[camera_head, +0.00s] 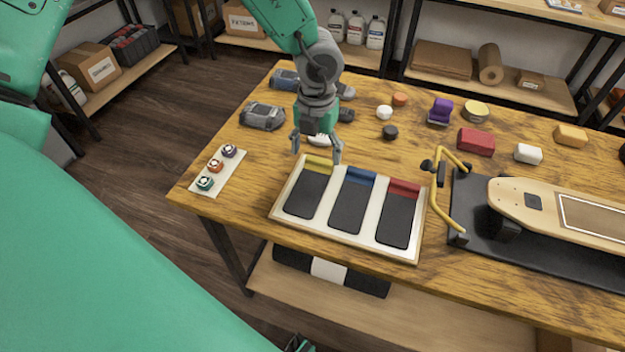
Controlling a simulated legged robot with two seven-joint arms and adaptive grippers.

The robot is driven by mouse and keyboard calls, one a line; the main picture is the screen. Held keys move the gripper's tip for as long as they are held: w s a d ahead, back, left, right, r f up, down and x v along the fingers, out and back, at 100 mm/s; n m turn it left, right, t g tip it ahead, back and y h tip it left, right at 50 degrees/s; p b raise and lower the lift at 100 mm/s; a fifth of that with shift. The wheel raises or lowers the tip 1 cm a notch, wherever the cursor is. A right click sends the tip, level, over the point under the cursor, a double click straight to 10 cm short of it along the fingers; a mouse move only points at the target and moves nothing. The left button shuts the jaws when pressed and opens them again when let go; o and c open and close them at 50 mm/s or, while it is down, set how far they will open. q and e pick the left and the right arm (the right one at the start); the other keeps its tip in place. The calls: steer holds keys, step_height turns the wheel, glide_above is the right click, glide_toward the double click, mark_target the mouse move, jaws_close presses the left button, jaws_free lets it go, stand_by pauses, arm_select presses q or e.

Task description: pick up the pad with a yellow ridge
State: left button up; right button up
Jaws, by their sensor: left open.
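The pad with a yellow ridge (305,195) is a dark rectangular pad with a yellow strip along its far edge. It lies in the leftmost place of a white tray (283,212) on the wooden table. Beside it in the tray are a pad with a blue ridge (352,205) and a pad with a red ridge (398,217). My left gripper (316,156) is open and points down just beyond the yellow ridge, its fingers spread to either side of that ridge. I cannot tell how high it is above the pad. My right gripper is not in view.
A skateboard deck (560,210) lies on a black stand with a yellow bar (446,205) right of the tray. A white strip with small coloured wheels (217,168) lies to the left. Several small blocks and tools stand behind; bare table lies left of the tray.

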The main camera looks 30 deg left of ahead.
arm_select(q)
step_height(320, 180, down, 4)
steer(key=shift+w+b, duration=0.1)
steer(key=shift+b, duration=0.25)
steer(key=shift+d+f, duration=0.15)
steer(key=shift+f, duration=0.15)
steer(key=shift+d, duration=0.15)
steer(key=c, duration=0.8)
steer(key=shift+a, duration=0.25)
step_height(320, 180, up, 10)
steer(key=p, duration=0.1)
steer(key=shift+f+p, duration=0.15)
steer(key=shift+p, duration=0.25)
step_height(320, 180, up, 4)
steer(key=p, duration=0.5)
glide_above(317, 170)
